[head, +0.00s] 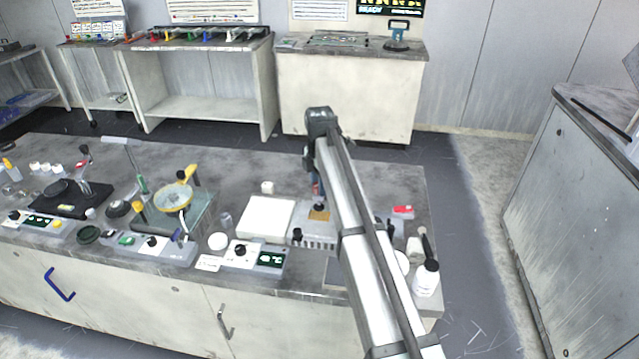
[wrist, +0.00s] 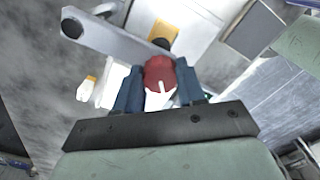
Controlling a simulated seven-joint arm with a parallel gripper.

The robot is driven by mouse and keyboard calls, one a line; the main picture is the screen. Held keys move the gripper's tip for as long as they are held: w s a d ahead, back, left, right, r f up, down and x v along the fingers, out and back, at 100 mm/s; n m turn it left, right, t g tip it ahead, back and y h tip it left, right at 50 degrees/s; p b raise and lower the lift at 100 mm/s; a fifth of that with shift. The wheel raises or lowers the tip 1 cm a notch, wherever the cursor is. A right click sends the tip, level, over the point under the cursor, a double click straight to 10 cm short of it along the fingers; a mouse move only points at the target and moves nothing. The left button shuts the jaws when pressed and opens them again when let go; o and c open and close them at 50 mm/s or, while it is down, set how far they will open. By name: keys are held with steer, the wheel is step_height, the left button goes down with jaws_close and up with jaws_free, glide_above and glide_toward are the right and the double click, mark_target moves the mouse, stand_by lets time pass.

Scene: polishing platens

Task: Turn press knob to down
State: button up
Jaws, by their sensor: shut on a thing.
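The press knob (wrist: 157,72) is round and dark red with a white pointer line, seen close up in the wrist view. My gripper (wrist: 159,88) has its two blue fingers on either side of the knob, shut on it. The white line points roughly toward the gripper's palm, slightly tilted. In the head view my gripper and the knob are mostly hidden by my arm; only a small bit of red and blue (head: 316,188) shows beside it, above a yellow-brown block (head: 319,214) on the bench.
A white flat plate (head: 266,218) lies left of my arm. A control box with a black knob (head: 252,255) stands at the bench's front edge. A white bottle (head: 427,279) and a red item (head: 403,211) stand to the right. A polishing wheel (head: 173,197) is further left.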

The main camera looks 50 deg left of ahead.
steer(key=m, duration=1.2)
steer(key=shift+d+m, duration=0.1)
steer(key=shift+m, duration=0.2)
steer(key=m, duration=0.3)
steer(key=shift+s+m, duration=0.1)
steer(key=shift+m, duration=0.2)
steer(key=m, duration=0.4)
steer(key=shift+m, duration=0.3)
steer(key=m, duration=0.3)
steer(key=shift+m, duration=0.3)
steer(key=m, duration=0.4)
steer(key=shift+s+m, duration=0.1)
steer(key=shift+m, duration=2)
